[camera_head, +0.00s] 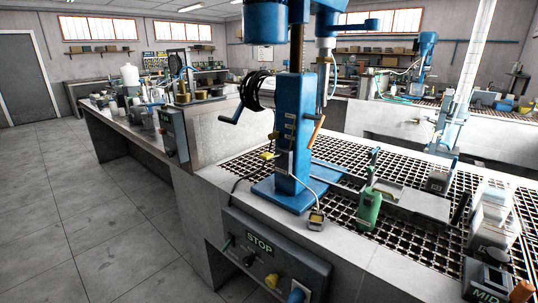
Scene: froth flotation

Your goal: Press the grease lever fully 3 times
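No part is plainly marked as the grease lever. A tall blue machine (293,130) stands on the grated bench. A blue crank-like arm with a dark grip (230,117) sticks out from its left side. A slim orange-brown handle (317,131) slants at its right side. A green upright canister (368,208) with a thin rod above it stands on the grating to the right of the machine's base. I cannot tell which of these is the lever. Neither of my grippers is in view.
A dark control panel with a STOP sign (260,243) is on the bench front, with a yellow knob (271,280). A grey tray (418,207) and dark boxes stand at right. A long side bench (139,137) runs back left. The tiled floor (92,220) at left is clear.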

